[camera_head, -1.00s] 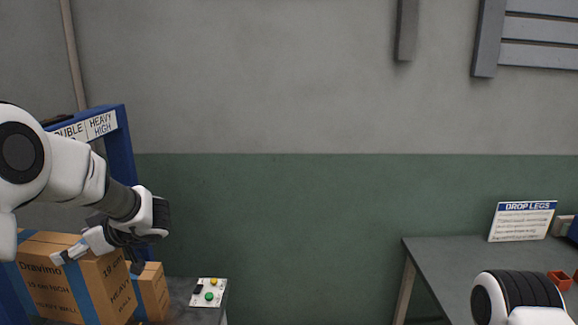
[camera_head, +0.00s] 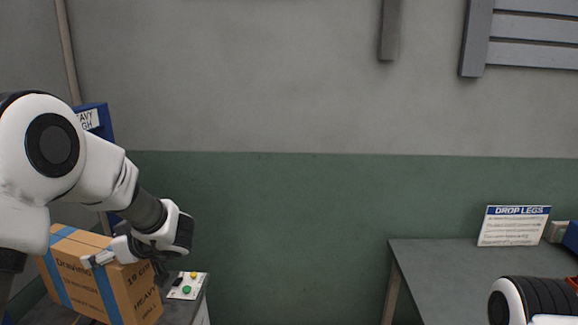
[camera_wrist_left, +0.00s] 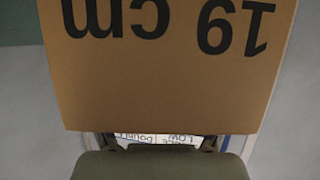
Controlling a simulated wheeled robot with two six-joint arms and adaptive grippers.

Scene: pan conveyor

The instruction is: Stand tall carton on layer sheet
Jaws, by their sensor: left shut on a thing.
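A brown carton (camera_head: 75,273) with blue straps is at the lower left of the head view. It carries dark print, with "Dravimo" on one face and "19 cm" and "HEAVY" on another. My left gripper (camera_head: 129,264) is shut on it near its top, with a pale fingertip on the near side. In the left wrist view the carton (camera_wrist_left: 165,75) fills the upper middle, its "19 cm" print upside down. My right gripper is out of view; only part of that arm shows. No layer sheet can be made out.
A control box (camera_head: 187,287) with green and yellow buttons sits right of the carton. A blue frame (camera_head: 104,128) with signs stands behind my left arm. A grey table (camera_head: 430,265) with a "DROP LEGS" sign (camera_head: 513,226) is at the right. Open space lies between.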

